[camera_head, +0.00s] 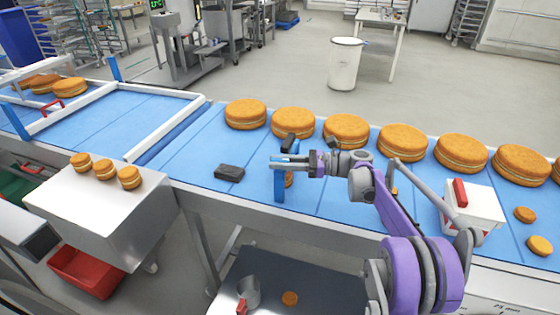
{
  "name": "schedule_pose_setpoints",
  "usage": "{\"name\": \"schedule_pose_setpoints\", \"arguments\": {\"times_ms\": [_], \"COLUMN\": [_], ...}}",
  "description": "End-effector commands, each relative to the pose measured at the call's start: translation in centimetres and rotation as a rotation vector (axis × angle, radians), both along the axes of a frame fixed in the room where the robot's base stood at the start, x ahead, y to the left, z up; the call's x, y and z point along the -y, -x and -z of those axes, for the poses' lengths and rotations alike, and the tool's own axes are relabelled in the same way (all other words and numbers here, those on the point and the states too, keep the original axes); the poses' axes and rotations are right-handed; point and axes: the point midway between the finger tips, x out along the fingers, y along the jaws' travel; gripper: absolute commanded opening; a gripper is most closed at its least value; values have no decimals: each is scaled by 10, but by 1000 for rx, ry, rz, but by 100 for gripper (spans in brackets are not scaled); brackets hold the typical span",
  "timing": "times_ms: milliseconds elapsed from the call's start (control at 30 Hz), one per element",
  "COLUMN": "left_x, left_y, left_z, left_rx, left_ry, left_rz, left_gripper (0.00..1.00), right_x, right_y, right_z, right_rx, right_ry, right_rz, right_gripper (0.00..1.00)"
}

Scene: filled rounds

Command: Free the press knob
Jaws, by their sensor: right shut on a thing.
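My right gripper (290,161) reaches in from the right over the blue belt, its jaws pointing left. It is shut on a blue upright piece (280,186), which shows between and below the fingers. A small dark part (289,141) shows just above the fingers; I cannot tell if it is the press knob or part of something else. A black block (229,172) lies on the belt to the left of the gripper, apart from it. A small orange-brown piece is partly hidden behind the blue piece. My left gripper is not in view.
Large filled rounds (347,131) stand in a row along the belt's far side. A white tub (472,212) with a red handle stands at the right near small rounds (525,214). Small filled rounds (104,169) sit on a metal box at the left. A white frame (115,148) spans the belt.

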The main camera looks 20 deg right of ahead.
Motion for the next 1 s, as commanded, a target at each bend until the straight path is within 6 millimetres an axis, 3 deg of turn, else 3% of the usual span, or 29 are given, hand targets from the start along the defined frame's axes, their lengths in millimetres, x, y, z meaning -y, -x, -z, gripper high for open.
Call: {"name": "schedule_pose_setpoints", "arguments": {"times_ms": [267,300,367,667,1000], "left_x": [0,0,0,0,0], "left_y": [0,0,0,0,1], "left_z": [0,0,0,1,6], "left_rx": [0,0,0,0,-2], "left_ry": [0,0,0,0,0], "left_rz": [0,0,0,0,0], "left_gripper": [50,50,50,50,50], "right_x": [0,0,0,6,65], "right_y": [0,0,0,1,21], "right_z": [0,0,0,0,1], "right_rx": [-1,-1,-1,-1,-1], "right_ry": [-1,-1,-1,0,0], "right_rz": [-1,-1,-1,0,3], "right_gripper": [0,30,38,38,38]}}
